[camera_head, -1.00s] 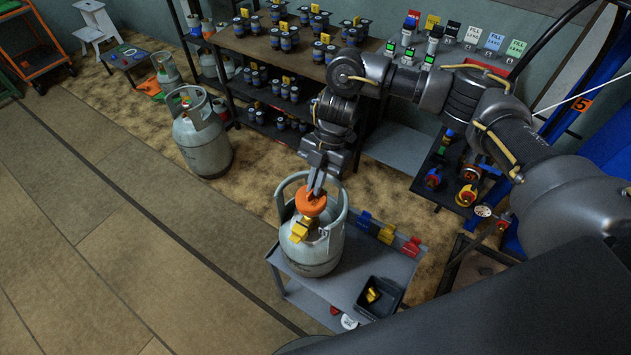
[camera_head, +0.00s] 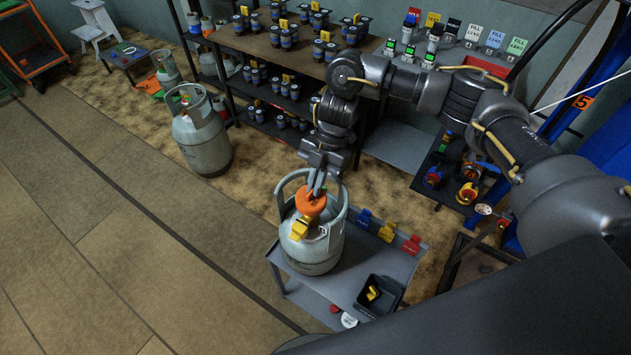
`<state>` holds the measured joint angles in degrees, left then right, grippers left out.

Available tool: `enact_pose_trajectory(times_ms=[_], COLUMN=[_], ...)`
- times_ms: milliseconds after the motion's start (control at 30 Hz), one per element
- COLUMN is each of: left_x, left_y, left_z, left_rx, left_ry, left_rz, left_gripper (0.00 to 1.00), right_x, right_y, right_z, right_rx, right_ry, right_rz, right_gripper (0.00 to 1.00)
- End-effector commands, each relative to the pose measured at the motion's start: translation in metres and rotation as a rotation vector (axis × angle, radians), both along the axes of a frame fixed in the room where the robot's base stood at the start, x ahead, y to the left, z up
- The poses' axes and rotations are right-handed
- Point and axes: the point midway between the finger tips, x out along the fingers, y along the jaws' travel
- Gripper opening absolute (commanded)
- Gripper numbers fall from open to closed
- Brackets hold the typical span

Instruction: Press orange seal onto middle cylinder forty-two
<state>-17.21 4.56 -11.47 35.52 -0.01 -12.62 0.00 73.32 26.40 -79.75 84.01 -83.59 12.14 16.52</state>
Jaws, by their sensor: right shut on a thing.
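A grey gas cylinder (camera_head: 318,250) stands upright on a low grey cart (camera_head: 340,288). It has a collar guard around its top. The orange seal (camera_head: 309,203) is at the top of this cylinder, inside the collar, with a yellow tag or part (camera_head: 300,228) just below it. My right gripper (camera_head: 316,190) points down from above and is shut on the orange seal. Whether the seal is fully seated on the valve cannot be told. No number is readable on the cylinder. My left gripper is not in view.
Blue, yellow and red clips (camera_head: 387,232) line the cart's back edge. A black bin (camera_head: 380,296) with a yellow piece sits at its front right. Another grey cylinder (camera_head: 202,140) stands on the floor at left. A shelf (camera_head: 300,68) with several small dark canisters is behind.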

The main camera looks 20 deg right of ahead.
Motion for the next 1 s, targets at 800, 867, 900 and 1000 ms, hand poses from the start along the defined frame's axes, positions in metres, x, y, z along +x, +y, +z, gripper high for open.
enact_pose_trajectory(times_ms=[800,867,900,1000], left_x=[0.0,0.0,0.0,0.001], left_y=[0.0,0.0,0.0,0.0], left_z=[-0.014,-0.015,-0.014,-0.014], left_rx=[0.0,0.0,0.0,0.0], left_ry=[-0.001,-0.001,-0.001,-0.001], left_rz=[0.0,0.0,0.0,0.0], left_gripper=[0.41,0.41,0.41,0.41], right_x=[0.0,0.0,0.0,0.0], right_y=[0.0,0.0,0.0,0.0], right_z=[-0.021,-0.023,-0.022,-0.022], right_rx=[0.0,0.0,0.001,0.0], right_ry=[0.0,0.0,-0.001,0.0], right_rz=[0.0,0.0,0.0,0.0], right_gripper=[0.0,0.0,0.1,0.23])
